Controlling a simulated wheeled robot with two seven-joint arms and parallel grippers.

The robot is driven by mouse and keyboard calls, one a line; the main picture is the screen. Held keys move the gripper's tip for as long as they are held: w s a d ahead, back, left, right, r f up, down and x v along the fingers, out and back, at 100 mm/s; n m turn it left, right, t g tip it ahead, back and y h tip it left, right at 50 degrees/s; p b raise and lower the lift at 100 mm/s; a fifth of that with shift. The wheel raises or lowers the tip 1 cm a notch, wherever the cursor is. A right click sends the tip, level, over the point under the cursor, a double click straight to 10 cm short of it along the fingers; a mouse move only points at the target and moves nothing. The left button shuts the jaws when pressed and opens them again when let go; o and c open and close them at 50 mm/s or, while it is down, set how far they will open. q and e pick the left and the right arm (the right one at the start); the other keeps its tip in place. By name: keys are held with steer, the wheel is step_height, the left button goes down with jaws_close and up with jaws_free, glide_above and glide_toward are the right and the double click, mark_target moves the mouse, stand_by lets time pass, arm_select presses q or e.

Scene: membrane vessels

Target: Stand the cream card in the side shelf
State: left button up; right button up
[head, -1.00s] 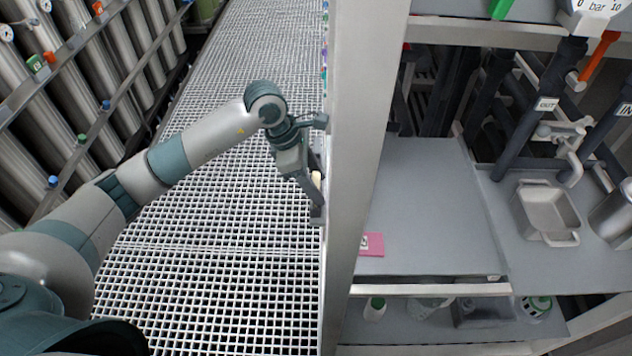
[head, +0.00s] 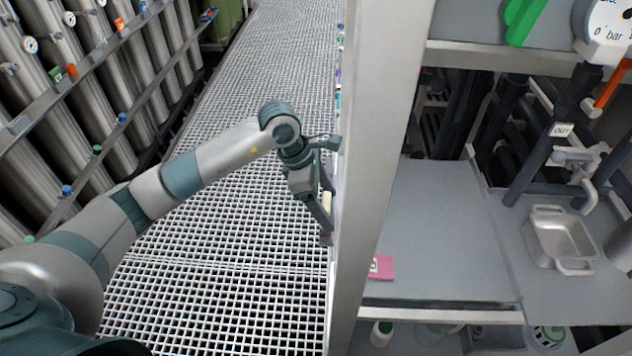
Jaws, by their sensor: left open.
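My left gripper (head: 328,190) is open, beside the left face of the tall grey post. A small cream piece (head: 327,201), which looks like the cream card, shows between its fingers. Most of it is hidden by the gripper and the post, so I cannot tell whether the fingers touch it or what it rests on. Farther up the same post edge, a narrow strip of small coloured pieces (head: 339,72) shows almost edge-on; I cannot tell whether it is the side shelf. My right gripper is out of view.
The tall post (head: 385,110) stands just right of my left gripper. Right of it, a grey shelf board (head: 440,230) holds a pink card (head: 381,267) near its front left. A metal basin (head: 560,238) stands farther right. The grating walkway (head: 230,270) is clear.

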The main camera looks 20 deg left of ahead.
arm_select(q)
steer(key=b+v, duration=0.3)
steer(key=v, duration=1.4)
steer(key=shift+r, duration=0.15)
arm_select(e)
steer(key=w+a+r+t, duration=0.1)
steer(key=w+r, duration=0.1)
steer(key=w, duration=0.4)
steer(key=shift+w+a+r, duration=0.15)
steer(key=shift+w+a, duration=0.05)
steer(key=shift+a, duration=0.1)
